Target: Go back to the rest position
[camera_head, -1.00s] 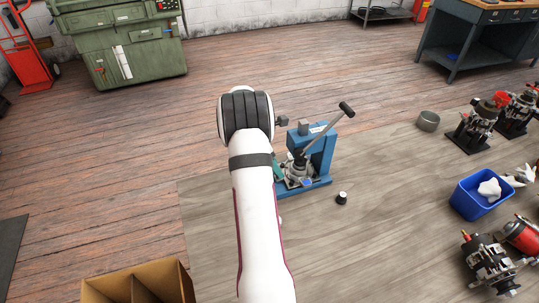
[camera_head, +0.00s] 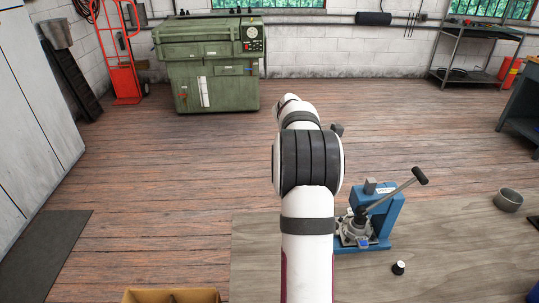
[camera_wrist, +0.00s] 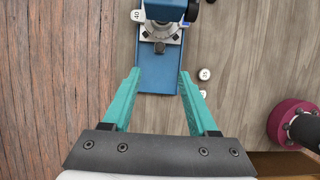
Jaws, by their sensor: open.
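My gripper (camera_wrist: 159,72) shows in the wrist view with its two teal fingers spread wide and nothing between the tips. Below it is the blue base of the arbor press (camera_wrist: 160,80), with a silver part on it at the top of the picture. In the head view the blue press (camera_head: 398,210) stands right of my white arm, with a silver housing (camera_head: 355,232) on its base and its lever pointing up right. My gripper is hidden behind my arm in the head view.
A small black-and-white cap (camera_head: 399,268) stands before the press. A metal bowl (camera_head: 508,200) is at right, a cardboard box (camera_head: 170,295) at the lower edge. The floor behind is clear.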

